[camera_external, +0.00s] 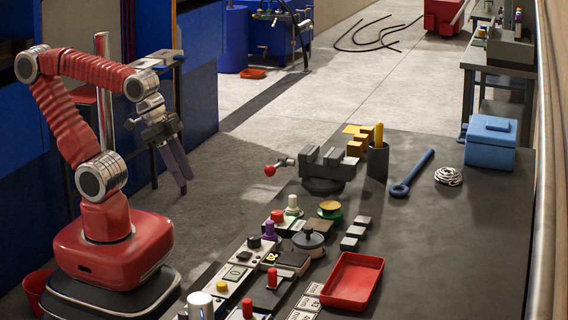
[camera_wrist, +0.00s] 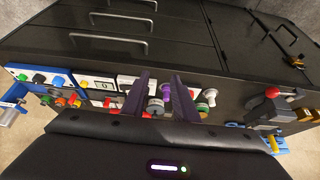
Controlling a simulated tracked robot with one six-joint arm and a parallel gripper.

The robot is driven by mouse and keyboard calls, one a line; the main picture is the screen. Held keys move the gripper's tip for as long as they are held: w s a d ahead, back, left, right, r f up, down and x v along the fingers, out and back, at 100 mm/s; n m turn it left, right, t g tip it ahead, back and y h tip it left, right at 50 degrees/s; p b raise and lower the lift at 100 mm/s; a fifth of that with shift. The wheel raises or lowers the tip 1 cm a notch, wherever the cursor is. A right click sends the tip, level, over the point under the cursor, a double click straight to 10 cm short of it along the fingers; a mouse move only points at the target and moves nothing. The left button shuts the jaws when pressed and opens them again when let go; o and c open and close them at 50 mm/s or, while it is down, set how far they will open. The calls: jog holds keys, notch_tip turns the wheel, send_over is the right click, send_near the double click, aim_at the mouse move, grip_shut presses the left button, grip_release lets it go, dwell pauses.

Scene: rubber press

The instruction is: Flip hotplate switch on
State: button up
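My gripper (camera_external: 184,184) hangs in the air left of the workbench, fingers pointing down. In the wrist view my gripper (camera_wrist: 160,80) shows two dark purple fingers with a gap between them and nothing held. A row of control panels (camera_external: 238,273) with knobs and switches runs along the bench's near left edge, apart from the gripper. It carries a purple knob (camera_external: 268,230), a black knob (camera_external: 254,242) and a red lever (camera_external: 272,278). A dark round plate with a knob (camera_external: 308,238) sits beside the panels. I cannot tell which control is the hotplate switch, or its position.
A vise (camera_external: 324,170) with a red-ended handle stands behind the panels. A red tray (camera_external: 352,282), a blue wrench (camera_external: 411,174) and a blue box (camera_external: 490,142) are on the bench (camera_external: 450,250).

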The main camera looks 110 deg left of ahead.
jog(key=shift+w+d+f+g, duration=0.3)
jog(key=shift+w+d+f, duration=0.15)
jog(key=shift+c, duration=1.4)
jog(key=shift+m+g+h, duration=0.3)
jog(key=shift+m+g, duration=0.3)
jog(key=shift+g, duration=0.3)
jog(key=w+d, duration=0.2)
jog(key=w, duration=0.2)
jog(key=w+d, duration=0.3)
jog(key=w, duration=0.1)
jog(key=w+d+r, duration=0.1)
jog(key=w+d, duration=0.2)
jog(key=w, duration=0.2)
jog(key=shift+w, duration=0.1)
grip_shut()
jog(key=shift+n, duration=0.7)
jog(key=w+r, duration=0.1)
jog(key=w+d+r, duration=0.1)
jog(key=w, duration=0.1)
jog(key=w+r, duration=0.1)
jog(key=shift+w+d, duration=0.15)
jog(key=shift+d, duration=0.15)
